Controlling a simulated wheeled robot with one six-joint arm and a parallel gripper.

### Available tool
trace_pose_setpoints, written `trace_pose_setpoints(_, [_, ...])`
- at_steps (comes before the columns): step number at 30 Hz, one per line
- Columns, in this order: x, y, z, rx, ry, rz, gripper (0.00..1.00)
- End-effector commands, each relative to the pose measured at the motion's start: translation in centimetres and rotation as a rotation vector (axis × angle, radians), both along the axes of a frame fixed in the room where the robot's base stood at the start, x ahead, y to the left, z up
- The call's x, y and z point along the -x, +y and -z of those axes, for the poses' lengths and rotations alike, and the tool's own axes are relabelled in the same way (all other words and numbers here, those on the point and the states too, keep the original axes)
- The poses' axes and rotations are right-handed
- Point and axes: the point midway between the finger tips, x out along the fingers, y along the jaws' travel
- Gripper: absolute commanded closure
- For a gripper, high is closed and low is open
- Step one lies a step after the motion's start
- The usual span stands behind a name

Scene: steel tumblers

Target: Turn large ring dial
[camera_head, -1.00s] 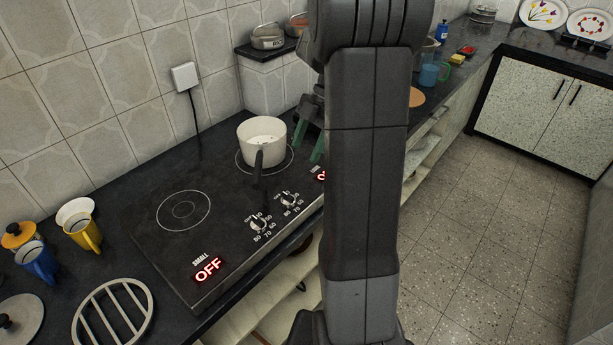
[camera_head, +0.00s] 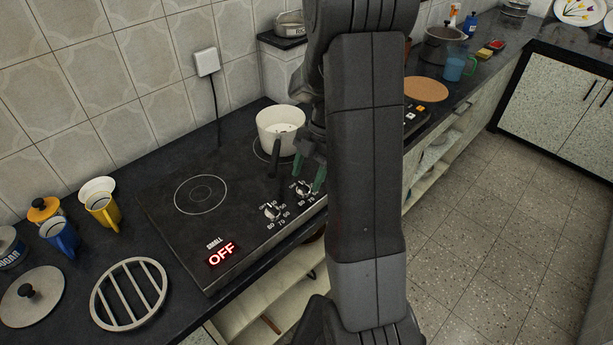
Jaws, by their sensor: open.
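The black cooktop (camera_head: 235,235) has two white-marked dials along its front edge. The right dial (camera_head: 303,188) sits nearer the ring under the pot. The left dial (camera_head: 272,212) sits nearer the empty small ring. My gripper (camera_head: 309,175) has green fingers that are apart, with the right dial just below and beside their tips. I cannot tell whether they touch it. A red OFF (camera_head: 222,255) is lit under the SMALL label. The large ring's display is hidden behind my arm.
A white pot (camera_head: 281,128) stands on the rear ring, its dark handle (camera_head: 273,165) pointing forward near my gripper. A round slatted trivet (camera_head: 128,295), a lid (camera_head: 32,297) and blue and yellow mugs (camera_head: 102,212) are at left. A cork mat (camera_head: 426,90) lies at right.

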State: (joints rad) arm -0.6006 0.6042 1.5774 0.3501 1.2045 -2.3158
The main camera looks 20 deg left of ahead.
Motion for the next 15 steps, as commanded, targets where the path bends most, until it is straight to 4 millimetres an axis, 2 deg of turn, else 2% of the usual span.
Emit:
trace_pose_setpoints(5, [0.5,0.17,1.12,0.0,0.001,0.0,0.44])
trace_pose_setpoints(13, [0.51,0.2,1.28,-0.001,0.0,0.0,0.44])
trace_pose_setpoints(14, [0.51,0.2,1.28,-0.001,0.0,0.0,0.46])
trace_pose_setpoints(15, [0.51,0.2,1.27,-0.001,0.0,0.0,0.53])
